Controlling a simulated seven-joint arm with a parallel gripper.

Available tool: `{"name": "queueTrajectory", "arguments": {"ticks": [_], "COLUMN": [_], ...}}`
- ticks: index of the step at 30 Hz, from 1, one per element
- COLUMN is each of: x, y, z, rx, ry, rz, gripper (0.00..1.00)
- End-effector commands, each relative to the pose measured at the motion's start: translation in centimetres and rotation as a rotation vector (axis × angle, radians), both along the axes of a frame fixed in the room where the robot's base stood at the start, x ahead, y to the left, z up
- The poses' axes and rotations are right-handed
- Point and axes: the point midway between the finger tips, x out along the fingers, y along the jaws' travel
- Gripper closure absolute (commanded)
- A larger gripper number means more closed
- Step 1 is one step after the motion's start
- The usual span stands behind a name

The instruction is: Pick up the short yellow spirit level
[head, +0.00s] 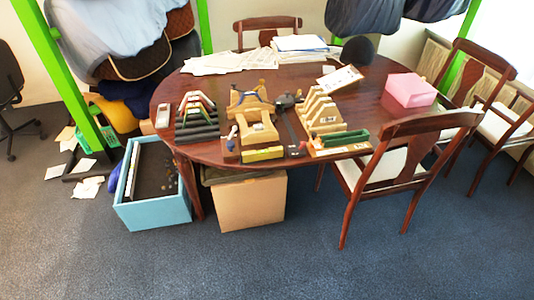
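A short yellow bar (262,154), which looks like the short yellow spirit level, lies at the front edge of the round wooden table (215,153). It sits just in front of a pale wooden saddle-shaped form (258,132). Its markings are too small to read. My gripper is not in view.
Dark stepped pieces (197,120) stand to the left, and pale stepped wooden forms (318,112) with green bars (344,137) to the right. A dark strap-like object (291,128) lies between. A pink box (409,90), papers and chairs surround these. Boxes stand on the floor below.

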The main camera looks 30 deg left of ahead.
Motion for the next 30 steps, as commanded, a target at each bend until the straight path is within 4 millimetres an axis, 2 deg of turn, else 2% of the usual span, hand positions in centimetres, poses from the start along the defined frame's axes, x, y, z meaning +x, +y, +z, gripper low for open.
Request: {"name": "queueTrajectory", "arguments": {"ticks": [10, 26, 30], "x": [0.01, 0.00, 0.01], "y": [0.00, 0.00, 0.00], "z": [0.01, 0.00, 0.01], "rx": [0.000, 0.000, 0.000], "ry": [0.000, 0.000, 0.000], "rz": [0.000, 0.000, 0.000], "gripper": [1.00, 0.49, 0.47]}}
